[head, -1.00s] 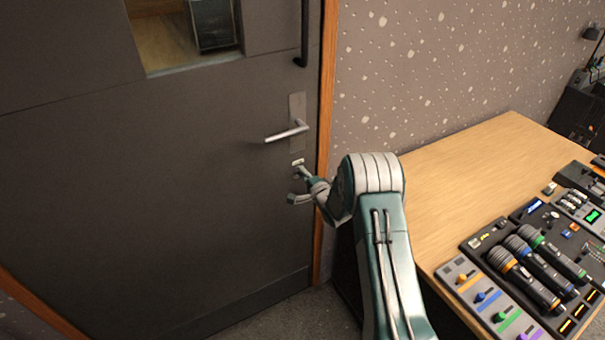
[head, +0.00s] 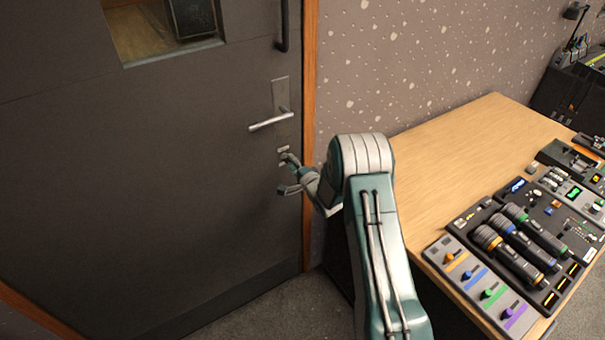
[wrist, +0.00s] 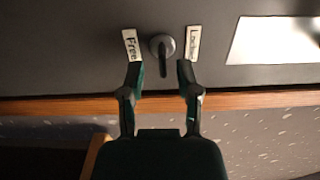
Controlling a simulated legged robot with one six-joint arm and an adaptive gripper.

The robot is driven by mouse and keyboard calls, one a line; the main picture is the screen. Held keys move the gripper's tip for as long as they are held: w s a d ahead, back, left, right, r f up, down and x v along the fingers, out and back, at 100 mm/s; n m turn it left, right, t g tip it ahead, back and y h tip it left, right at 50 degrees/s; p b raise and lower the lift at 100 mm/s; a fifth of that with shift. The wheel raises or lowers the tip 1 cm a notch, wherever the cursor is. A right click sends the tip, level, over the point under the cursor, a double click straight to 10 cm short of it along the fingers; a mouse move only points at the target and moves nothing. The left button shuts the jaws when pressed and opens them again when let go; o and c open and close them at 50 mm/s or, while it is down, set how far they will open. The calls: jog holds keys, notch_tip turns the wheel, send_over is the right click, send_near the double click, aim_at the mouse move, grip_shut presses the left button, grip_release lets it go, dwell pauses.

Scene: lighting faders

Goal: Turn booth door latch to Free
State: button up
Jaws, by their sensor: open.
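The booth door latch is a round grey knob (wrist: 162,45) with a dark narrow grip, seen in the wrist view. The grip extends down the picture, between the two labels. A white "Free" label (wrist: 131,45) is left of the knob and a white "Locked" label (wrist: 193,42) is right of it. My gripper (wrist: 160,73) is open, one finger on each side of the grip's lower end, with visible gaps. I cannot tell whether its tips touch the door. In the head view my gripper (head: 285,174) is at the door below the lever handle, largely covering the latch.
The dark door (head: 140,180) has a lever handle (head: 270,121) above the latch and a black pull bar (head: 282,25) higher up. A wooden frame (head: 309,120) edges it.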

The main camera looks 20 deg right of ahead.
jog(key=v, duration=1)
jog(key=shift+d, duration=0.1)
jog(key=s+r+n+g+h, duration=0.3)
jog(key=s+r+n, duration=0.1)
jog(key=r, duration=0.6)
jog(key=s+r+n+g+h, duration=0.2)
jog(key=s+r+n+h, duration=0.15)
jog(key=r, duration=0.65)
jog(key=s+a+r+n+g, duration=0.2)
jog(key=s+n+g, duration=0.1)
jog(key=s, duration=1.1)
jog(key=s+a+r+n+g, duration=0.2)
jog(key=s+r+n+g, duration=0.1)
jog(key=s, duration=1.2)
jog(key=shift+s+a+n+g+y, duration=0.3)
jog(key=shift+n+y, duration=0.15)
jog(key=shift+n, duration=0.1)
